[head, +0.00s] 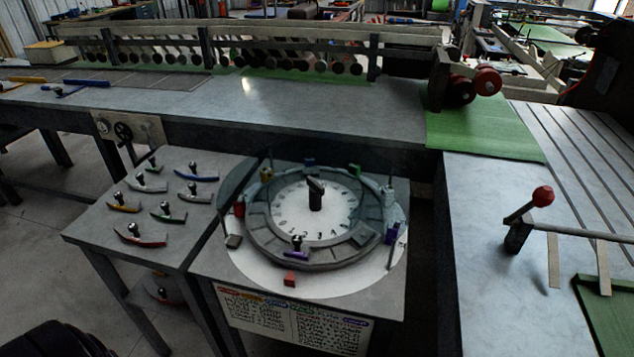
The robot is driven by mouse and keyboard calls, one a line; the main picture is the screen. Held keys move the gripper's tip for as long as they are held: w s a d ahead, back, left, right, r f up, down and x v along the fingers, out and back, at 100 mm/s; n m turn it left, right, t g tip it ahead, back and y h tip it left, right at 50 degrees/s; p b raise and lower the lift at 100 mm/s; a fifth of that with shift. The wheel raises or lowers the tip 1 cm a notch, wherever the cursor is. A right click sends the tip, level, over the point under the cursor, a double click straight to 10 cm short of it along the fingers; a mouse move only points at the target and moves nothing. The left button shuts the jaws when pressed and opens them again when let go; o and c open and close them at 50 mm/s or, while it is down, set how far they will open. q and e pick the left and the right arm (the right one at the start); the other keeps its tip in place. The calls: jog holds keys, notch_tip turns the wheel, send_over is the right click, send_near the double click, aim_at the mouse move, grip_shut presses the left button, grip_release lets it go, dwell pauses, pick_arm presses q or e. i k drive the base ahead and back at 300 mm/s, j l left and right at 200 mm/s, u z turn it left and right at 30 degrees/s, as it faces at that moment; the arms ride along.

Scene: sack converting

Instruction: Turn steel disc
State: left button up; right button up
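The steel disc (285,209) is a pale round dial with dark numerals, lying flat on a small table right of centre. A dark upright knob (316,196) stands near its middle. A raised grey segmented ring (310,258) surrounds it. Small coloured blocks sit around the ring, including a red one (290,279) at the front and a blue-purple one (391,233) at the right. A purple curved piece with a black knob (297,249) lies on the front of the ring.
A side table (108,230) at left holds several curved, knobbed pieces in different colours. A long grey bench (290,105) runs behind. At right, a red-ball lever (543,196) stands on another bench. A lettered chart (292,320) hangs at the front.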

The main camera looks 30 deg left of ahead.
aim_at(322, 209)
jog(key=k+j+z, duration=0.2)
jog(key=j, duration=0.25)
jog(key=j+z, duration=0.15)
jog(key=j, duration=0.3)
jog(key=k+j+z, duration=0.2)
jog(key=j, duration=0.2)
jog(key=i, duration=0.05)
